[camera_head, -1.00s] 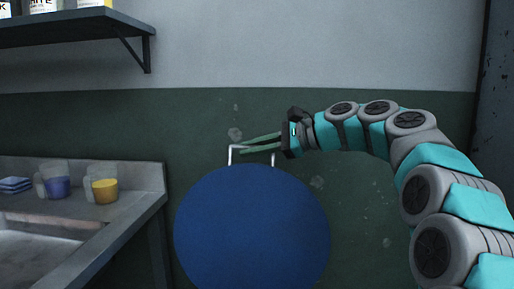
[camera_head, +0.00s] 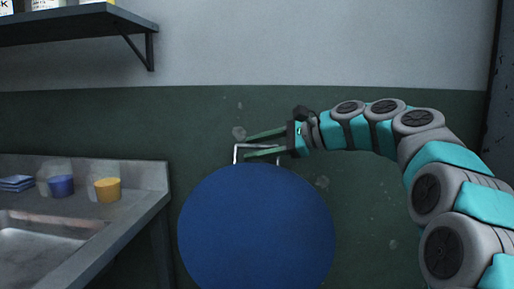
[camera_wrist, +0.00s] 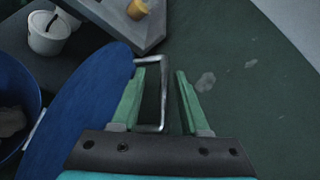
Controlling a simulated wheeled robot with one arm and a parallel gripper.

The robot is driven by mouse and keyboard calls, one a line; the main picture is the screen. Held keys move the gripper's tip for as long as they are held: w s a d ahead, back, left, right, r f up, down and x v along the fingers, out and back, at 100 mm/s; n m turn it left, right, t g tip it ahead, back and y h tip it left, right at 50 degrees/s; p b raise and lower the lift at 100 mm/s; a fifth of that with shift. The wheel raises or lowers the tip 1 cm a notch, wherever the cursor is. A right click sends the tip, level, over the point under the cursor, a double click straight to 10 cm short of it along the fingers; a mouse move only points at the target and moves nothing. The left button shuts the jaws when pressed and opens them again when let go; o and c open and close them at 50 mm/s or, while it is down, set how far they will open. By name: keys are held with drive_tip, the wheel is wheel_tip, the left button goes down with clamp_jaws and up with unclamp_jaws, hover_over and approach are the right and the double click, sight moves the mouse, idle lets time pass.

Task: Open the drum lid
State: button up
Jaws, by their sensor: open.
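The drum lid (camera_head: 256,230) is a large blue disc, raised and facing the head camera. In the wrist view the lid (camera_wrist: 85,105) stands tilted up beside the drum (camera_wrist: 38,100), whose dark opening shows at the left edge. A thin metal handle (camera_head: 236,154) stands at the lid's top edge; it also shows in the wrist view (camera_wrist: 163,100). My gripper (camera_head: 247,148) is open at the handle, with its green fingers on either side of it. Contact is unclear.
A metal sink counter (camera_head: 140,195) stands at the left, with a blue cup (camera_head: 61,187) and a yellow cup (camera_head: 108,190). A wall shelf (camera_head: 80,24) hangs above it. The green wall (camera_head: 400,210) is close behind the lid. A white pot (camera_wrist: 47,35) shows in the wrist view.

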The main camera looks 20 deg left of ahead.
drive_tip(key=shift+d, duration=0.1)
drive_tip(key=v, duration=0.7)
drive_tip(key=shift+d+r, duration=0.1)
drive_tip(key=shift+d, duration=0.2)
drive_tip(key=shift+d, duration=0.1)
